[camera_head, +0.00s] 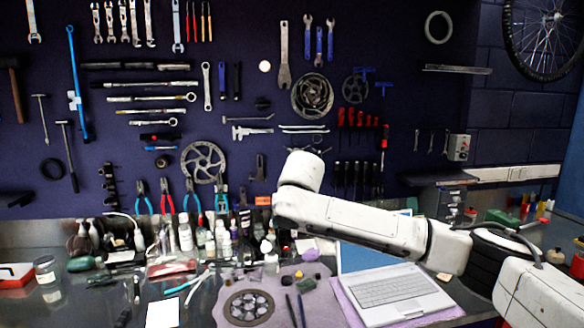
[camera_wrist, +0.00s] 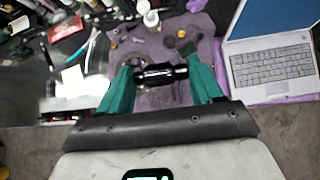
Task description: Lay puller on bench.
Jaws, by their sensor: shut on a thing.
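In the wrist view my gripper (camera_wrist: 161,75) has its two teal fingers closed on a short, dark, shiny cylindrical piece, the puller (camera_wrist: 160,73). The puller lies crosswise between the fingertips and is held above the bench. The bench (camera_wrist: 20,98) spreads out beneath and beyond it, with a purple cloth (camera_wrist: 205,60) under the gripper's line of sight. In the head view the grey bench top (camera_head: 85,300) shows along the bottom. My white arm reaches in from the right, and the gripper and puller cannot be made out there.
An open laptop (camera_head: 385,290) stands right of the purple cloth (camera_head: 320,300). A round chainring (camera_head: 248,307) lies on the cloth. Bottles (camera_head: 187,237) and small tools crowd the back of the bench. A white sheet (camera_head: 162,313) lies at the front left, with some bare bench around it.

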